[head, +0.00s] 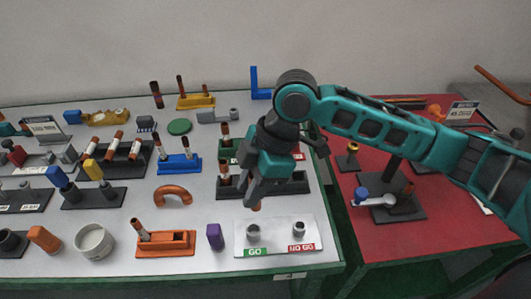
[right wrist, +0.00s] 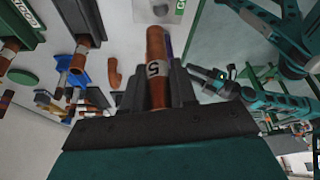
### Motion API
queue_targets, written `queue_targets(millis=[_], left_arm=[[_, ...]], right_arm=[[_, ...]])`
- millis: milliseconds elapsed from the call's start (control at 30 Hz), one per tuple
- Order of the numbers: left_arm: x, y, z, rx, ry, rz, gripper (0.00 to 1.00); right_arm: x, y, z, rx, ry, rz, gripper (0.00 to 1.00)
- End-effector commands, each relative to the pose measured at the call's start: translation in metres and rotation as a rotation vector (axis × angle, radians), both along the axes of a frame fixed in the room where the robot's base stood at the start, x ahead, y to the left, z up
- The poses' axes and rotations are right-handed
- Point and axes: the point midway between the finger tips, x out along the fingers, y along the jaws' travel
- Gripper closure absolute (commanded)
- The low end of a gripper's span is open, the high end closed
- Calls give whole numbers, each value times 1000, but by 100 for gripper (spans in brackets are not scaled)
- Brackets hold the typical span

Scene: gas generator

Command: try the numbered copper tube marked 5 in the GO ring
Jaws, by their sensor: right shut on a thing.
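The copper tube marked 5 (right wrist: 155,68) is between the fingers of my right gripper (right wrist: 155,90) in the right wrist view, its white number band facing the camera. In the head view my right gripper (head: 256,200) points down, with the tube's copper end (head: 256,207) showing below the fingertips. It is just above and behind the GO ring (head: 253,233), apart from it in the picture. The GO ring is a grey ring on a white plate (head: 276,238), left of the NO GO ring (head: 298,230). My left gripper (right wrist: 213,82) shows small in the right wrist view; its jaws are unclear.
An orange holder (head: 165,243) with a tube and a purple block (head: 215,236) stand left of the plate. Dark racks (head: 232,186) with tubes lie behind, partly hidden by my gripper. A red table (head: 365,235) adjoins on the right.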

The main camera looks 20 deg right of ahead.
Motion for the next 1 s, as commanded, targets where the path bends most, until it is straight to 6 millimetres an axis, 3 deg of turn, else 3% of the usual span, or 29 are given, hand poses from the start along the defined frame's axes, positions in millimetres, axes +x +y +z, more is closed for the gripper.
queue_targets(millis=[200,667,1000], left_arm=[[0,0,1,0,1,0,57],[-3,0,-2,0,7,0,57],[-3,0,-12,0,7,-1,57]], right_arm=[[-13,11,-4,0,0,21,95],[-13,12,-7,0,1,22,95],[-14,12,-34,-1,2,21,95]])
